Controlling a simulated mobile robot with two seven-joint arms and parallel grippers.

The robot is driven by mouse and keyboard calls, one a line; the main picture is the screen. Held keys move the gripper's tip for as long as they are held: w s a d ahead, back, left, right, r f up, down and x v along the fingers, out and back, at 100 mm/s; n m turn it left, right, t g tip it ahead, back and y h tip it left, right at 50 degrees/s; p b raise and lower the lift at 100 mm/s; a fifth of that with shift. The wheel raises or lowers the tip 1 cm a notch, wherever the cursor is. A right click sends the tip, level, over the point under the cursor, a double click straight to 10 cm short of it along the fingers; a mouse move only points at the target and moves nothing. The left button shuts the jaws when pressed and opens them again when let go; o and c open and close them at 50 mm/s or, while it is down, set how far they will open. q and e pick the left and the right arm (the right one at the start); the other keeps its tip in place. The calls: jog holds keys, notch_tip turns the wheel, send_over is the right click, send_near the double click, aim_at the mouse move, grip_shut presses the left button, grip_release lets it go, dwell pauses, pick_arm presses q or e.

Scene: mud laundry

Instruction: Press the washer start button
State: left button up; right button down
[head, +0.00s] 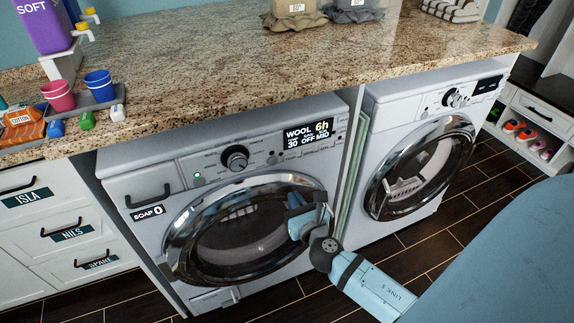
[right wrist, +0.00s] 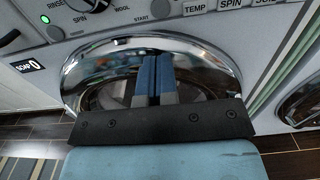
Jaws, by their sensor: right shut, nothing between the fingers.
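The washer (head: 135,165) is the white front-loader on the left, with a soap drawer, a dial (head: 235,157), a green light (head: 198,177) and a display (head: 308,134) reading WOOL, 6h, 30, OFF, MID. Its round door (head: 180,235) looks closed. My right gripper (head: 294,200) is shut and empty in front of the door's right part, below the control panel. Its blue fingers (right wrist: 155,70) point toward the panel. My left gripper is not in view.
A granite counter (head: 230,60) overhangs both machines. A second front-loader (head: 385,110) stands to the right, past a narrow gap. White labelled drawers (head: 50,230) are at left. Dark floor lies in front.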

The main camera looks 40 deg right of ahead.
aim_at(273, 162)
jog(key=p+x, duration=0.1)
jog(key=x, duration=1)
jog(key=shift+w, duration=0.2)
jog(key=shift+w+d, duration=0.15)
jog(key=shift+w, duration=0.55)
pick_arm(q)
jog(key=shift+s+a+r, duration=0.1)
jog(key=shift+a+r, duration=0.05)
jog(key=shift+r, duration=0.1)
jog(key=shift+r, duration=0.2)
